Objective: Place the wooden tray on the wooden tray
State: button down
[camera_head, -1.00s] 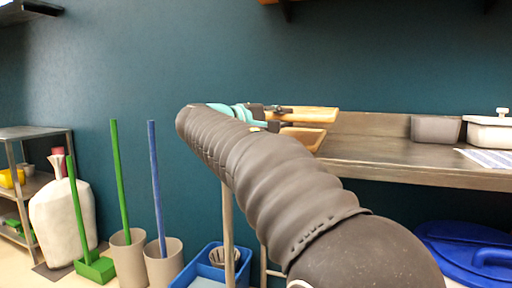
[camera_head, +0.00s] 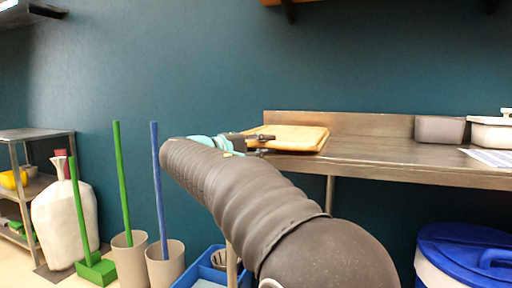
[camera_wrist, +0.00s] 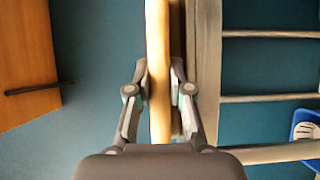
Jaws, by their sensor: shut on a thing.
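A light wooden tray (camera_head: 292,138) lies flat, or nearly so, at the left end of the metal counter. In the wrist view it shows edge-on as a pale upright strip (camera_wrist: 158,45). My gripper (camera_head: 262,143) reaches it from the left and is shut on its near edge, with one finger on each side in the wrist view (camera_wrist: 159,80). A darker strip (camera_wrist: 177,40) runs close beside the held tray, on the counter side; it may be the second wooden tray. In the head view the second tray cannot be told apart from the held one.
The metal counter (camera_head: 385,165) has free room right of the tray. A grey bin (camera_head: 439,130), a white container (camera_head: 490,133) and a striped cloth (camera_head: 490,157) are farther right. A blue-lidded barrel (camera_head: 465,245) stands below.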

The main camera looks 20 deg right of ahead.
jog(key=c, duration=1.1)
grip_release()
jog(key=shift+o, duration=0.2)
jog(key=p+v, duration=0.1)
jog(key=v, duration=1.1)
